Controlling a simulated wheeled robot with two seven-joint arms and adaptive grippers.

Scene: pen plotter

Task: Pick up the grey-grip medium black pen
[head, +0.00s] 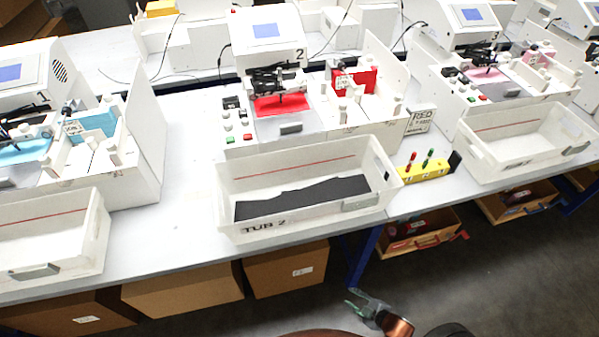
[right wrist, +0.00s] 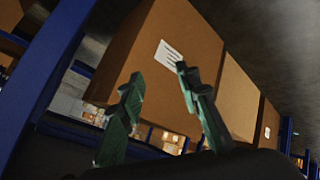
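A yellow holder (head: 436,172) stands on the table to the right of the TUB 2 bin. A red-topped pen (head: 410,160) and a green-topped one (head: 429,157) stand upright in it. A small black item (head: 454,161) is at the holder's right end; I cannot tell what it is. I cannot make out a grey-grip black pen. My right gripper (head: 364,306) is low in front of the table, well below and apart from the holder. Its green fingers (right wrist: 158,72) are spread and empty in the right wrist view. My left gripper is out of view.
The white TUB 2 bin (head: 228,190) stands at the table's front, holding dark sheet material (head: 300,196). A plotter station with a red sheet (head: 282,104) is behind it. Other bins flank it. Cardboard boxes (head: 285,270) and blue table legs (head: 367,258) are below the tabletop.

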